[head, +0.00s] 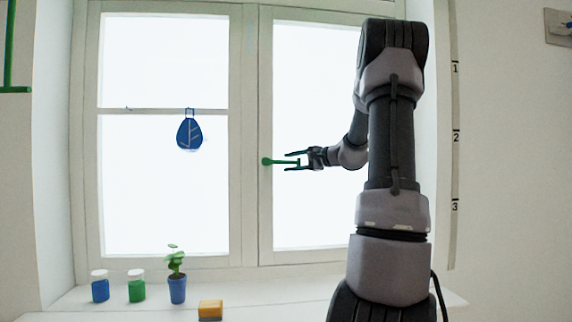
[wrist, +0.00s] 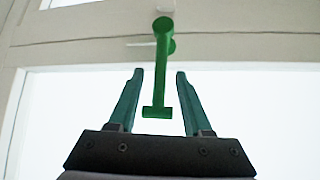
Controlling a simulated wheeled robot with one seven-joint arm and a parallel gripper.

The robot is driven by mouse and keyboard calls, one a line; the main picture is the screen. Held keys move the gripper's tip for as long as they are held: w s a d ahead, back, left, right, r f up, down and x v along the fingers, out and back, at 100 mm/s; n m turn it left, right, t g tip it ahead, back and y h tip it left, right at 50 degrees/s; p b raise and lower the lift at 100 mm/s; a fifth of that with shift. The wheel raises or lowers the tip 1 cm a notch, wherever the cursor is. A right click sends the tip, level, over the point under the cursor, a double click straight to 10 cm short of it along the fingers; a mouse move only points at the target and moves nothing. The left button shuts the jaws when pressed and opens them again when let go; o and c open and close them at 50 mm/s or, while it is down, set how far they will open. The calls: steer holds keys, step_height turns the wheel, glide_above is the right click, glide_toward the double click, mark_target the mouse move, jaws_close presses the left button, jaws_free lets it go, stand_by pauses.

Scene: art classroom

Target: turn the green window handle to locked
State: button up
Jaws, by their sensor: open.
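The green window handle (head: 280,162) sits on the frame of the right window sash in the head view. It sticks out sideways to the right, about level, from its pivot on the frame. My gripper (head: 292,160) is open, with its fingers above and below the handle's free end. In the wrist view the handle (wrist: 161,75) runs from its mount down to a short crosswise end piece. That end piece lies between the open fingers of my gripper (wrist: 158,98), with a gap on both sides.
A blue leaf-patterned ornament (head: 189,132) hangs at the left sash. On the sill (head: 262,297) stand a blue jar (head: 100,288), a green jar (head: 136,288), a potted plant (head: 177,284) and a yellow-orange block (head: 210,310). The space around the handle is free.

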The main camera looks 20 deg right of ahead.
steer(key=shift+x, duration=1)
jaws_close()
stand_by(0.8)
